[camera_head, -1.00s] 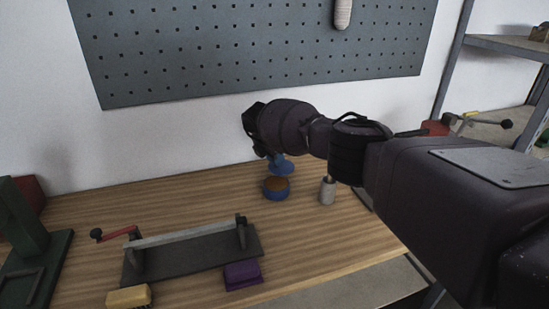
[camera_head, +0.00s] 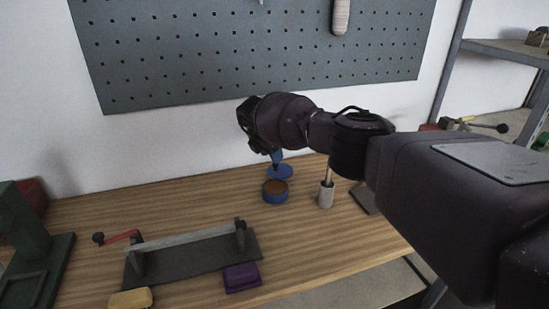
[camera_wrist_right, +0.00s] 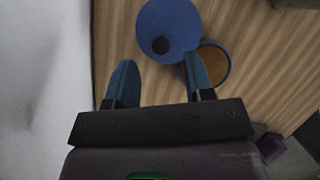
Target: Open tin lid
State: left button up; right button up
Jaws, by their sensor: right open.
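The tin (camera_head: 275,196) is a short round blue can standing uncovered on the bench, with brown contents showing. In the right wrist view the lid (camera_wrist_right: 178,22) has a dark round knob, and the tin (camera_wrist_right: 221,55) is partly hidden by the lid and one finger. My right gripper (camera_head: 276,158) is just above the lid. Its blue fingers are apart in the wrist view (camera_wrist_right: 158,60), with nothing held between them. My left gripper is out of view.
A grey cup (camera_head: 326,196) holding a thin tool stands right of the tin. In front are a dark clamp-like fixture (camera_head: 190,262), a purple block (camera_head: 242,278) and a yellow brush (camera_head: 130,299). A green machine (camera_head: 35,250) stands left.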

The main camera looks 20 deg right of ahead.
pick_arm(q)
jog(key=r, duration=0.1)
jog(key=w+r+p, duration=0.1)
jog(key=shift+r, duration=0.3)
pick_arm(e)
jog(key=v, duration=0.7)
